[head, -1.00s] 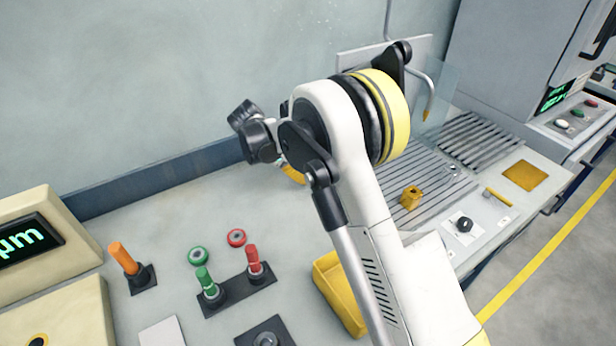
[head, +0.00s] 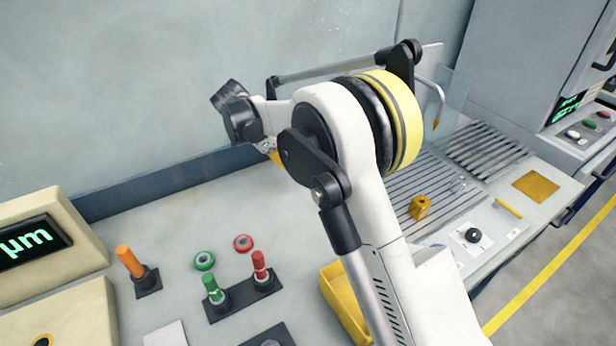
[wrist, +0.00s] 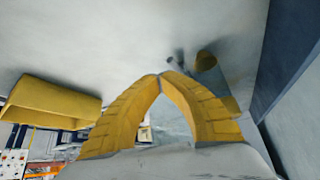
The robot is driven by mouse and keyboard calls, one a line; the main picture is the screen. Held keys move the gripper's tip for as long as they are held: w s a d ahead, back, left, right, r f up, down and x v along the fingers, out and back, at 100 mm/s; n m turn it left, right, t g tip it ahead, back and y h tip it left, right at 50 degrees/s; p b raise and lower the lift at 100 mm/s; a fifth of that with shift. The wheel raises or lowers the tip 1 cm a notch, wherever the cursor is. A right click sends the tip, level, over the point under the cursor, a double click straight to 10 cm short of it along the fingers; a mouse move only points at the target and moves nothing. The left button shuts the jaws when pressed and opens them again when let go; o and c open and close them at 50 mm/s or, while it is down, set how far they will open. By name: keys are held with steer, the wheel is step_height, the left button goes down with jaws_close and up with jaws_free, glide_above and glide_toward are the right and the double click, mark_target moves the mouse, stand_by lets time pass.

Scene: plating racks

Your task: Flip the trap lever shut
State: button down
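My gripper (wrist: 165,76) shows in the wrist view with its two yellow fingers arched together and their tips meeting. Nothing shows held between them. In the head view my arm covers most of it; only a bit of yellow finger (head: 275,157) shows near the wall. A small yellow lever (head: 509,208) lies on the light panel at the right; I cannot tell for sure that it is the trap lever. A yellow block-shaped fitting (head: 420,207) stands on the slatted drain board to its left. My gripper is far left of both.
A yellow bin (head: 340,300) stands beside my arm and shows in the wrist view (wrist: 52,100). Red and green posts (head: 236,290), an orange post (head: 130,262) and a display box (head: 35,240) stand left. A black knob (head: 473,235) is on the panel. A clear shield stands behind the drain board.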

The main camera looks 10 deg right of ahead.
steer(key=v, duration=0.4)
steer(key=shift+s, duration=0.15)
steer(key=s+d+r+n+t+y, duration=0.3)
steer(key=s+d+r+n+y, duration=0.1)
steer(key=s+d+r+n, duration=0.7)
steer(key=s+d+f+n+t+y, duration=0.1)
steer(key=s+f+n+t, duration=0.1)
steer(key=s, duration=0.7)
steer(key=s+d+f+n+t+y, duration=0.1)
steer(key=s+n, duration=0.4)
steer(key=s, duration=0.5)
step_height(320, 180, down, 3)
steer(key=shift+d+r+t+y, duration=0.15)
steer(key=shift+d+t+y, duration=0.3)
steer(key=shift+t, duration=0.25)
